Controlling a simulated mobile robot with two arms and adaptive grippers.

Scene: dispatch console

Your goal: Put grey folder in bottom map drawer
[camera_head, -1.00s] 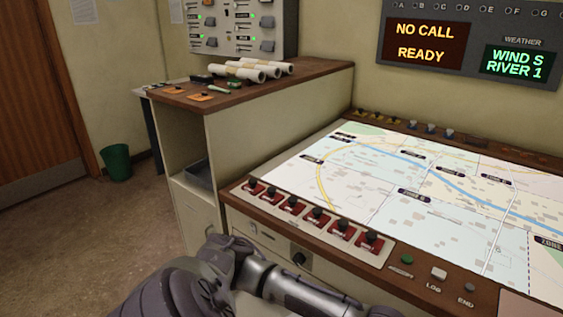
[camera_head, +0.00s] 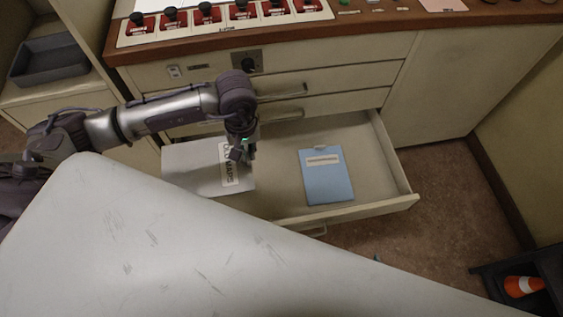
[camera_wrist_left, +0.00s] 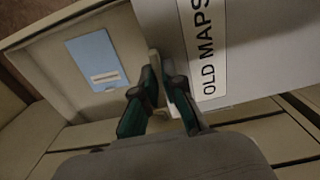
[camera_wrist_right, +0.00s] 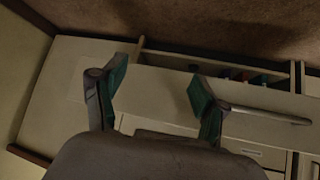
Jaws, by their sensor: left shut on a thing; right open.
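The grey folder (camera_head: 195,165) has a white "OLD MAPS" label. My left gripper (camera_head: 243,152) is shut on its edge and holds it over the left part of an open drawer (camera_head: 280,150). The left wrist view also shows the folder (camera_wrist_left: 265,50) between the fingertips (camera_wrist_left: 163,82). A blue folder (camera_head: 328,180) with a pale label lies in the drawer, to the right of the grey one. My right gripper (camera_wrist_right: 158,88) is open and empty in the right wrist view; it is not in the head view.
Closed drawer fronts (camera_head: 340,80) sit above the open drawer. A console edge with red switches (camera_head: 240,12) runs above them. A grey tray (camera_head: 50,65) is in a shelf at left. A dark bin with an orange-and-white cone (camera_head: 523,286) stands at lower right.

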